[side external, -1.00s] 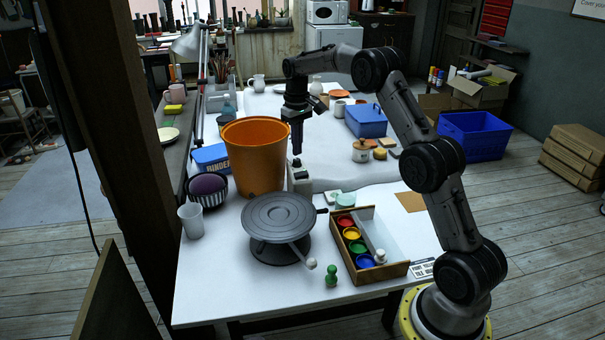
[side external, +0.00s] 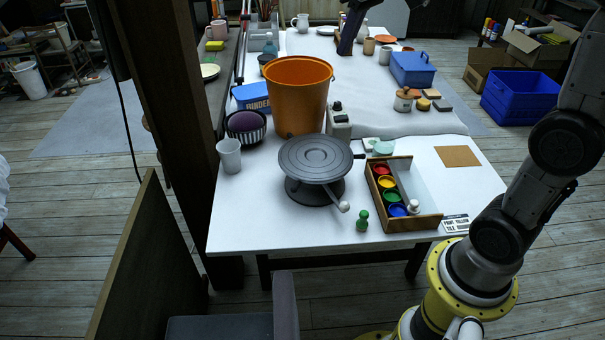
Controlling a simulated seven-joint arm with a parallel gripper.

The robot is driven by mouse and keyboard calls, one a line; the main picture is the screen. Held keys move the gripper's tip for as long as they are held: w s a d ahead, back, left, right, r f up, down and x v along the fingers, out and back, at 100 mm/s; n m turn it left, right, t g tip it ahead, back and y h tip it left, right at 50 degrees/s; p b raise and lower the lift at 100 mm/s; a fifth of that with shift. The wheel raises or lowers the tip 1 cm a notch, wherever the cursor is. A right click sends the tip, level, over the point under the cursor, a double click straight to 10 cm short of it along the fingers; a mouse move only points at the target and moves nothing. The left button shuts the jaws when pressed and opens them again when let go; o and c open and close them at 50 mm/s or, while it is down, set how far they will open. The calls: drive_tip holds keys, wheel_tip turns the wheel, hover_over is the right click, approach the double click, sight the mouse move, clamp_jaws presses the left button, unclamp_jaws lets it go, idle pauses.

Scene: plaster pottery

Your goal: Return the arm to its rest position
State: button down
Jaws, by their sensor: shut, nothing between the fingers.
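My gripper (side external: 345,48) shows at the top of the side external view, dark and pointing down, with its upper part cut off by the frame edge. Its fingers are shut and empty. It appears high, over the far part of the white table (side external: 250,225), above and right of the orange bucket (side external: 296,100). It touches nothing that I can see. The upper part of my arm leaves the frame at the top right.
A grey turntable (side external: 315,158) stands on the table in front of the bucket. Beside it are a wooden box (side external: 426,222) with several coloured paint pots and a green peg figure (side external: 363,222). A blue toolbox (side external: 412,70) stands farther back. The table's front strip is mostly clear.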

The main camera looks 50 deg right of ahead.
drive_tip(key=s+a, duration=0.4)
drive_tip(key=s, duration=0.3)
drive_tip(key=s+a+f+t, duration=0.1)
drive_tip(key=s+a+f, duration=0.2)
drive_tip(key=s+f, duration=0.7)
drive_tip(key=s, duration=0.4)
drive_tip(key=shift+s+f+t+y, duration=0.3)
drive_tip(key=shift+f+y, duration=0.1)
drive_tip(key=shift+n, duration=0.4)
